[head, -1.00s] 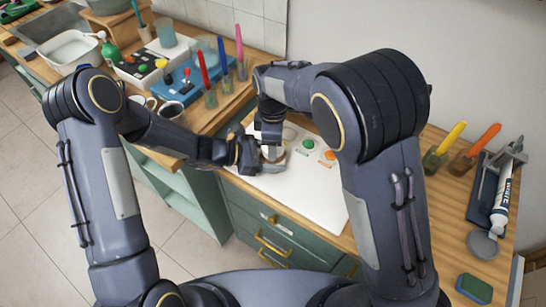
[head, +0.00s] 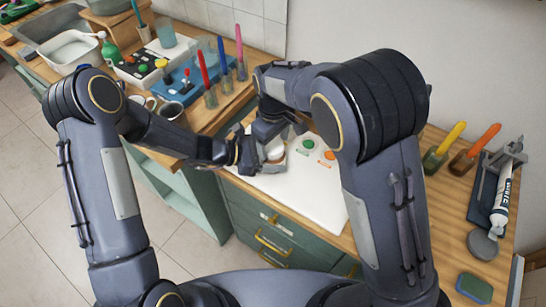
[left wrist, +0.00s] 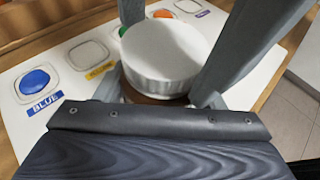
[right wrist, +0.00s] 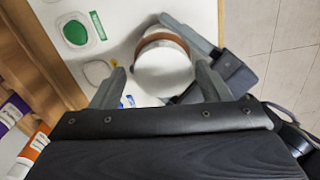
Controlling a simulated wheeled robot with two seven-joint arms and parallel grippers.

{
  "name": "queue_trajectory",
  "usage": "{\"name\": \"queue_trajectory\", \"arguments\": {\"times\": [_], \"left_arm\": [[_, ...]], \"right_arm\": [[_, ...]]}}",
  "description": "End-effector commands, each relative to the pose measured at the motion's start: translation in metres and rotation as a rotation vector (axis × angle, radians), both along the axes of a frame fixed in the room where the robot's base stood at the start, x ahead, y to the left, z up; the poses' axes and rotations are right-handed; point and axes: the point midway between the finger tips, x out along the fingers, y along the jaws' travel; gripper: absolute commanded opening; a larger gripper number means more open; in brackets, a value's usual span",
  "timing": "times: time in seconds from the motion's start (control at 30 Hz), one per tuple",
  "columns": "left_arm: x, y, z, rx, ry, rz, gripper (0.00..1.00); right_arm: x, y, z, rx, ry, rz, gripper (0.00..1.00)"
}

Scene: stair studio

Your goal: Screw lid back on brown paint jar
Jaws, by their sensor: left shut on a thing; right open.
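The brown paint jar (left wrist: 150,98) stands upright over the white board, with a white ribbed lid (left wrist: 165,55) on top. Its brown band (right wrist: 160,39) also shows in the right wrist view. I cannot tell how tightly the lid sits. My left gripper (head: 264,163) is shut on the jar's side, below the lid. My right gripper (head: 287,130) is open above the jar. In the right wrist view its fingers (right wrist: 160,85) are spread, with the lid (right wrist: 162,75) visible between and beyond them, apparently not gripped.
The white board (head: 318,198) carries labelled spots, including a blue disc (left wrist: 35,82), a green disc (head: 308,144) and an orange disc (head: 329,155). Brushes in glass jars stand at the back. A clamp with a white tube (head: 504,195) and a green sponge (head: 474,288) lie at right.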

Motion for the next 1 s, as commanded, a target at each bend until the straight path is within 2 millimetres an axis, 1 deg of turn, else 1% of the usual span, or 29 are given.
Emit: {"name": "queue_trajectory", "arguments": {"times": [0.03,0.17,0.27,0.4,0.5,0.6,0.8,0.83,0.9,1.0], "left_arm": [[0.001,0.000,0.000,0.000,0.000,0.002,0.00],[0.001,0.000,0.000,0.000,0.000,0.002,0.00],[0.001,-0.001,0.000,0.000,0.000,0.002,0.00],[0.001,-0.001,0.000,0.000,0.001,0.001,0.00],[0.001,-0.001,0.000,0.000,0.001,0.001,0.00],[0.001,-0.001,0.000,0.000,0.001,0.001,0.00],[0.000,0.000,0.000,0.000,0.000,0.001,0.00],[0.001,0.000,0.000,0.000,0.000,0.001,0.00],[0.001,0.000,0.000,0.000,0.001,0.001,0.00],[0.001,0.000,0.000,0.000,0.000,0.001,0.00]], "right_arm": [[-0.003,0.003,0.000,0.004,0.006,0.005,0.75],[-0.003,0.004,0.002,0.005,0.006,0.006,0.75],[-0.003,0.005,0.013,0.010,0.005,0.007,0.75],[-0.002,0.005,0.033,0.009,0.003,0.007,0.75],[-0.002,0.004,0.042,0.007,0.003,0.006,0.75],[-0.002,0.003,0.045,0.005,0.004,0.005,0.75],[-0.002,0.002,0.045,0.003,0.004,0.004,0.75],[-0.002,0.002,0.045,0.003,0.004,0.004,0.73],[-0.002,0.002,0.045,0.003,0.004,0.014,0.63],[-0.003,0.003,0.045,0.005,0.012,0.090,0.63]]}}
